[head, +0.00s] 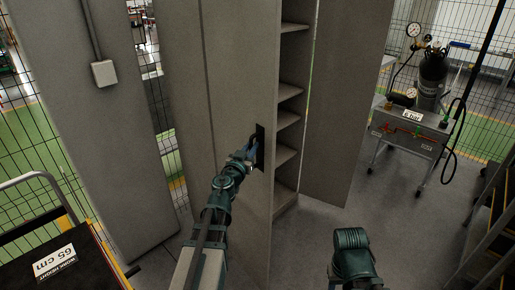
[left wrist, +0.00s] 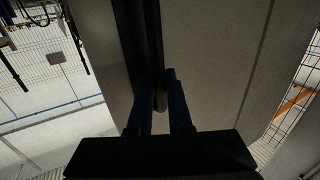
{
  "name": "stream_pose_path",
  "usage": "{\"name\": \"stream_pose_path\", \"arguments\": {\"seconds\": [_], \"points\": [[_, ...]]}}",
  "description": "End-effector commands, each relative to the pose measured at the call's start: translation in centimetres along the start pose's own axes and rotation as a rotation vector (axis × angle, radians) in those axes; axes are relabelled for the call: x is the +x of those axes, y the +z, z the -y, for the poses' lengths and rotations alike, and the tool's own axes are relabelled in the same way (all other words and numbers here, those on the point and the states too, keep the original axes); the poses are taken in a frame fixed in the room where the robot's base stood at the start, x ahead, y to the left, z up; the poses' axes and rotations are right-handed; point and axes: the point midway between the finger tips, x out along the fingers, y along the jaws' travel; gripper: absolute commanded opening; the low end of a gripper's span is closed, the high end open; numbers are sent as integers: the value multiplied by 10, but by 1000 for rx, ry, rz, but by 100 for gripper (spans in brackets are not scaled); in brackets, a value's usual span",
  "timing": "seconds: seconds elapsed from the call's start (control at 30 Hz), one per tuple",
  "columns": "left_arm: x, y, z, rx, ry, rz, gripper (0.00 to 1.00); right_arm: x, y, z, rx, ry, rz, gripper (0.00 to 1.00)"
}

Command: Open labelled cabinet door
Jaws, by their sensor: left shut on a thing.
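A tall grey cabinet stands in the middle of the head view. Its left door (head: 225,80) is partly open, and bare shelves (head: 288,120) show beside its edge. Its right door (head: 343,100) stands swung open. The left door has a dark upright handle (head: 260,146) near its free edge. My left gripper (head: 253,150) is shut on this handle. In the left wrist view, the two fingers of my left gripper (left wrist: 163,92) sit on either side of the handle. No label shows on the cabinet. My right gripper is out of view; only part of my right arm shows at the bottom.
A cart (head: 408,130) with a dark cylinder and gauges stands at the right. A black platform marked 65 cm (head: 60,265) is at lower left. Stairs or steps edge the lower right. Grey floor (head: 315,235) is clear before the cabinet.

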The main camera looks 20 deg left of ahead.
Motion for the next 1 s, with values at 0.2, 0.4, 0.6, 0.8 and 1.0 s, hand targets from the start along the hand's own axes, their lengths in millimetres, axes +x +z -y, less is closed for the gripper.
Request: {"name": "stream_pose_path", "arguments": {"seconds": [0.2, 0.4, 0.6, 0.8, 1.0], "points": [[-3, 0, 9, -1, -3, 0, 0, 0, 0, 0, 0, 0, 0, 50], [-3, 0, 11, -1, -3, 0, 0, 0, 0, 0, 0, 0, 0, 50], [-3, 0, 11, -1, -4, 0, 0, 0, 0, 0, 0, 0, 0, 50], [-3, 0, 11, 0, -3, 0, 42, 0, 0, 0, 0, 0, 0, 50], [-3, 0, 10, 0, -2, 0, 47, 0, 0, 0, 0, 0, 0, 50]]}}
